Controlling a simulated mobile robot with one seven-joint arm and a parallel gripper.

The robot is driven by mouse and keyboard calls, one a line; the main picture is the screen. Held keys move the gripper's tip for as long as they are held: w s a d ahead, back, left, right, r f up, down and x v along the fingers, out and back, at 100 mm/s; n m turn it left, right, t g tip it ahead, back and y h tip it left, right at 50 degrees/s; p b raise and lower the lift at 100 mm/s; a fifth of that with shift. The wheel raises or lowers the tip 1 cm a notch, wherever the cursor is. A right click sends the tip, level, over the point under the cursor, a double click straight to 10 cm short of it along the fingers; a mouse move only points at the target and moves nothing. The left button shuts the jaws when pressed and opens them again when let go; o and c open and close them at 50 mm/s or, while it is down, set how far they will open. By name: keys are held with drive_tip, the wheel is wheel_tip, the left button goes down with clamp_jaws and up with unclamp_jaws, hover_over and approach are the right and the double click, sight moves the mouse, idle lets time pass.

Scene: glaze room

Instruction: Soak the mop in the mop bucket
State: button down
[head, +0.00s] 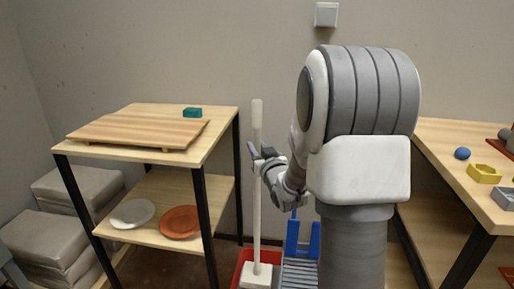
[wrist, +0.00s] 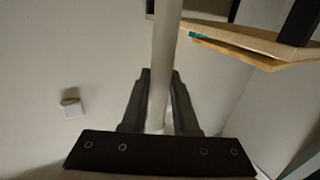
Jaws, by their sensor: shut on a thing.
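The mop (head: 257,213) is upright, with a pale handle and a pale block-shaped head (head: 257,275) at its foot. My gripper (head: 258,157) is shut on the upper part of the handle. In the wrist view the handle (wrist: 166,45) runs between the two dark fingers (wrist: 158,90). The mop bucket (head: 239,268) is red, with a blue upright part (head: 291,238) and a grey slatted wringer (head: 299,272) on its right side. The mop head shows within the red part, left of the wringer. The frame's lower edge cuts the bucket off, so how deep the head sits cannot be told.
A wooden shelf unit (head: 222,140) stands left of the mop, with a board (head: 135,129) and a teal block (head: 193,112) on top and plates (head: 180,222) below. A table (head: 450,150) with small items stands at right. Grey stacked bags (head: 75,190) fill the left corner.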

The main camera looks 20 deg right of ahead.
sight(259, 120)
wheel_tip(259, 120, down, 9)
drive_tip(key=b, duration=0.2)
drive_tip(key=shift+b, duration=0.35)
idle(1.3)
drive_tip(key=shift+r+p, duration=4.85)
drive_tip(key=shift+r, duration=3.9)
